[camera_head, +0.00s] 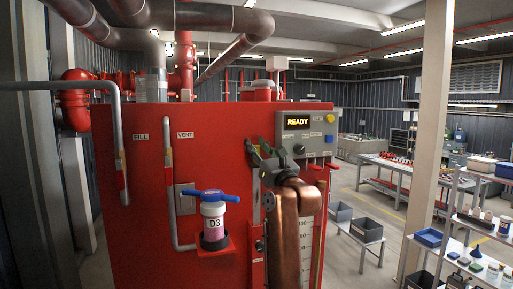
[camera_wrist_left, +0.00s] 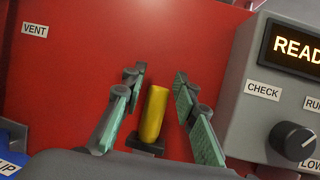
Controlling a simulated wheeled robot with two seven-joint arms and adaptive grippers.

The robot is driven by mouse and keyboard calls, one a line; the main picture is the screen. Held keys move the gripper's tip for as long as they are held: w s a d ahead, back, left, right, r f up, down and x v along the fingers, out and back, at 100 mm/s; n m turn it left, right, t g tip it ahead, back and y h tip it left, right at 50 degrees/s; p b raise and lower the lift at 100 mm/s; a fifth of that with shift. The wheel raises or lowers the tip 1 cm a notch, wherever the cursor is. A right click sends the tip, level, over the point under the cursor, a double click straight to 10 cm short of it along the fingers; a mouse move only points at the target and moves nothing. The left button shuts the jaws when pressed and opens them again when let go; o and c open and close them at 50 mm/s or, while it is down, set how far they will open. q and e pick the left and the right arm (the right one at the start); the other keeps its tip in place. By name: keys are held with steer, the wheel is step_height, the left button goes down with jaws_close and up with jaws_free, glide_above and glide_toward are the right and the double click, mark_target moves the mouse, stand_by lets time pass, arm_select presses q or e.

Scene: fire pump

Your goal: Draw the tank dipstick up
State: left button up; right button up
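The yellow grip (camera_wrist_left: 153,115), apparently the dipstick's handle, stands upright on a small dark base against the red tank (camera_head: 140,200) in the left wrist view. My left gripper (camera_head: 264,150) is in front of the tank, just left of the control box. In the left wrist view my left gripper (camera_wrist_left: 158,90) is open, its green-padded fingers on either side of the yellow grip, with a gap on both sides. In the head view I cannot make out the grip behind the gripper and arm. My right gripper is out of view.
The grey control box (camera_head: 305,137) with a lit READY display is close right of my left gripper. A D3 bottle (camera_head: 213,222) with a blue handle sits in a red holder on the tank. A level scale (camera_head: 318,240) is partly behind my arm.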

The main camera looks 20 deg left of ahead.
arm_select(q)
steer(key=shift+o, duration=0.6)
steer(key=shift+f, duration=0.1)
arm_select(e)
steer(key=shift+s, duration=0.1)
arm_select(q)
steer(key=v, duration=1.2)
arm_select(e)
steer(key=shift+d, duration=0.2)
